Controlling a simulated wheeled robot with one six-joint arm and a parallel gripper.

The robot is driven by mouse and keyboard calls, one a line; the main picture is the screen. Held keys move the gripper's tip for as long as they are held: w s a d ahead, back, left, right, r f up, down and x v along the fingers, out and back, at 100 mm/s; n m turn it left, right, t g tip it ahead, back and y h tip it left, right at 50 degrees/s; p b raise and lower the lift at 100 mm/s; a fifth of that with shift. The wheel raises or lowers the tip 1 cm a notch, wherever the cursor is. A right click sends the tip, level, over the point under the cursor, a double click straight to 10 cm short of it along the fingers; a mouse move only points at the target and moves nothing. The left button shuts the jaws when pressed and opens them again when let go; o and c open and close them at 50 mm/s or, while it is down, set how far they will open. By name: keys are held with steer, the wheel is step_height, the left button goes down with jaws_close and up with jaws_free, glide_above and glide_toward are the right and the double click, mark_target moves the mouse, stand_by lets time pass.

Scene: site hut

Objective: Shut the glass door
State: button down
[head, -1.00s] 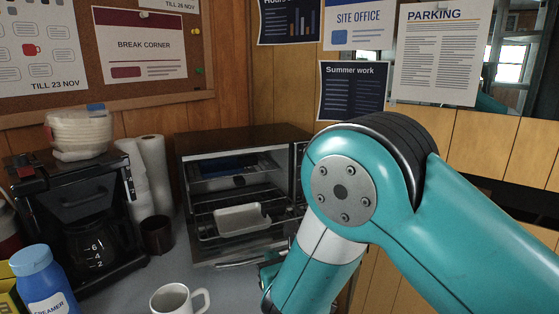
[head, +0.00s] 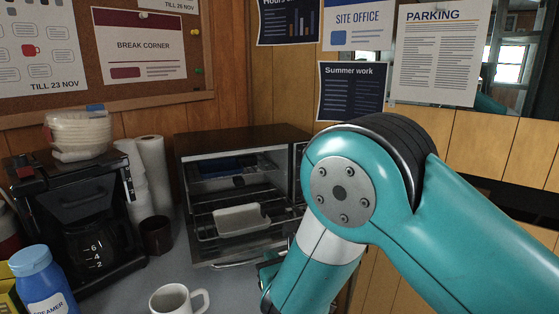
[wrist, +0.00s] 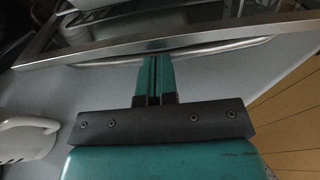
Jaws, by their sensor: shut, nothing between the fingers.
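The toaster oven (head: 245,140) stands against the back wall in the head view. Its glass door (head: 250,254) hangs open, folded down at the front, with a metal handle along its outer edge. In the wrist view the door's metal frame (wrist: 100,49) crosses the top, with the handle (wrist: 225,49) just below it. My gripper (wrist: 155,60) is shut and empty, its fingertips right at the handle. I cannot tell whether they touch it. In the head view my gripper (head: 268,270) is mostly hidden behind my arm, at the door's right front corner.
A pale tray (head: 242,219) sits on the rack inside the oven. A white mug (head: 170,301) stands on the counter in front; it also shows in the wrist view (wrist: 28,138). A dark cup (head: 157,236) and coffee maker (head: 85,215) stand to the left.

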steer(key=shift+w, duration=0.3)
